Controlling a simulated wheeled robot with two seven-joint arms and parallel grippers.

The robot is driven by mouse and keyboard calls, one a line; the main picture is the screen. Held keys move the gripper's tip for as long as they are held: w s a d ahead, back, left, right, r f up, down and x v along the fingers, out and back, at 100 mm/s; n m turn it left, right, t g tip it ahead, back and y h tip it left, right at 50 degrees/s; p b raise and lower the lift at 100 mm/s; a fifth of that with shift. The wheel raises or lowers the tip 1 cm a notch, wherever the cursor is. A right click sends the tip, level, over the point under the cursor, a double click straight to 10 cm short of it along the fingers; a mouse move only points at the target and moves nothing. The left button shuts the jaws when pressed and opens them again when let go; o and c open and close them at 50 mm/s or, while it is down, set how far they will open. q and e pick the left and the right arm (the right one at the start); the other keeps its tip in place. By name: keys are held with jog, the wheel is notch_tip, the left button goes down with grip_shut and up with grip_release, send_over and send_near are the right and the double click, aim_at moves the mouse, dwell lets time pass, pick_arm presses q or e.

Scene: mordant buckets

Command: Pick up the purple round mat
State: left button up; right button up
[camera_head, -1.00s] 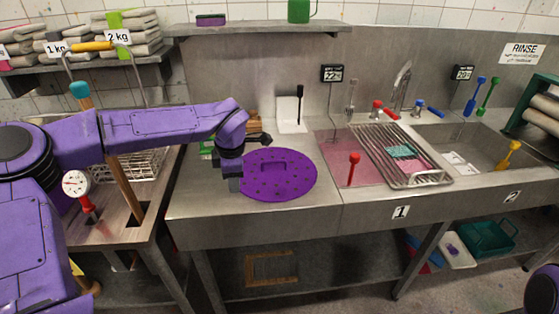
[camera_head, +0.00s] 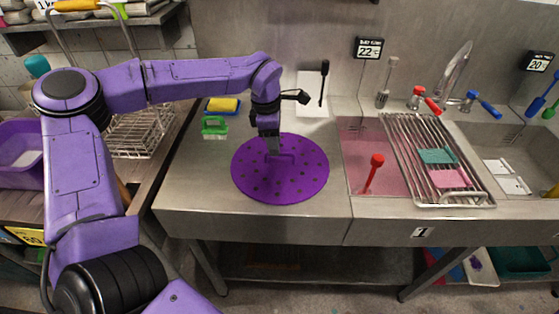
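The purple round mat (camera_head: 306,180) lies flat on the steel counter left of the sink. It has small dark holes and a raised handle near its middle. My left gripper (camera_head: 273,151) points down over the middle of the mat, with its fingertips at the handle. The fingers overlap in this view, so I cannot tell whether they are open or closed on the handle. No gap shows between the mat and the counter. My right gripper is not in view.
A green container (camera_head: 214,128) and a yellow sponge (camera_head: 223,104) sit behind the mat to the left. The counter's front strip (camera_head: 200,205) is clear.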

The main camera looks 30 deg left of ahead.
aim_at(280, 159)
pick_arm(q)
jog(key=f, duration=0.2)
jog(key=w+f, duration=0.1)
jog(key=f, duration=0.1)
jog(key=w+d+f+p, duration=0.1)
jog(key=f, duration=0.1)
jog(key=shift+s+r, duration=0.2)
jog(key=shift+s, duration=0.1)
grip_shut()
jog(key=shift+r, duration=0.1)
